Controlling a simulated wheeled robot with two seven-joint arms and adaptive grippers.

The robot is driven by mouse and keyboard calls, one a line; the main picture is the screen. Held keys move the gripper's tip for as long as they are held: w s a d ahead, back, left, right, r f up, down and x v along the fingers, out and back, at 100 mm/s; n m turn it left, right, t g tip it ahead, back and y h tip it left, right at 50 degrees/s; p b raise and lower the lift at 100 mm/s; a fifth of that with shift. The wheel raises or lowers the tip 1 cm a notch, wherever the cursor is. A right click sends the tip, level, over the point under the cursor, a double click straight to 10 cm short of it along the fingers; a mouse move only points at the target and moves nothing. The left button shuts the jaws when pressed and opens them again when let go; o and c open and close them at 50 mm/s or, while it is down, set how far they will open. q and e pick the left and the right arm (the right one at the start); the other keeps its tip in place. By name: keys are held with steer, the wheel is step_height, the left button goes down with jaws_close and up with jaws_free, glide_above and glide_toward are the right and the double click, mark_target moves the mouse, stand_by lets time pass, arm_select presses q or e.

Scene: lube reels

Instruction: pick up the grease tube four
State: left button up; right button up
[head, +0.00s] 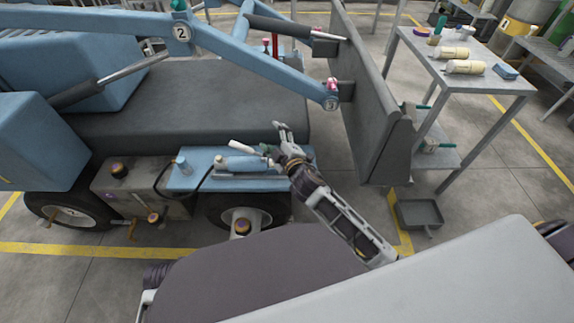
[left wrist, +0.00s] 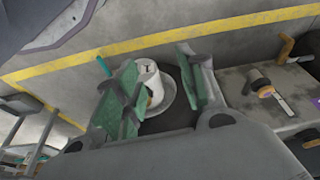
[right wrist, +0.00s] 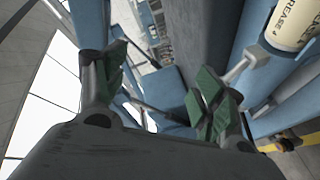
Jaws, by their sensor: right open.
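A cream tube with a label reading "REASE 4" (right wrist: 292,22) shows at the top right corner of the right wrist view, partly cut off.
The blue ledge (head: 183,183) carries a small blue can (head: 181,164) and a dark hose. A blue loader arm (head: 265,65) and grey bucket (head: 365,110) rise beyond my right gripper. A metal table (head: 425,55) with cream tubes (head: 465,67) stands at right; a grey tray (head: 420,213) lies on the floor.

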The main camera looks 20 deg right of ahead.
steer(key=s+a+r+n+g+y+b, duration=0.1)
steer(key=s+a+r+n+g+y, duration=0.1)
steer(key=a+r+n+y, duration=1.25)
steer(key=s+a+f+n+g+b, duration=0.1)
steer(key=s+a+f+n+g, duration=0.5)
steer(key=n+g, duration=0.75)
steer(key=d+f+n+h+b, duration=0.2)
steer(key=d+f+n+h, duration=0.4)
steer(key=f+n+h, duration=0.35)
arm_select(q)
steer(key=s+d+r+h, duration=0.1)
steer(key=s+d+r, duration=0.1)
steer(key=d+r, duration=0.2)
steer(key=shift+d+r+t+b, duration=0.25)
steer(key=shift+r+t+b, duration=0.05)
steer(key=shift+r, duration=0.25)
arm_select(e)
steer(key=w+d+t+h, duration=0.1)
steer(key=d+h, duration=0.3)
steer(key=d, duration=0.5)
steer(key=w+d+f+h, duration=0.1)
steer(key=w+d+h, duration=0.3)
steer(key=d, duration=0.5)
steer(key=shift+w+t, duration=0.2)
steer(key=shift+t, duration=0.15)
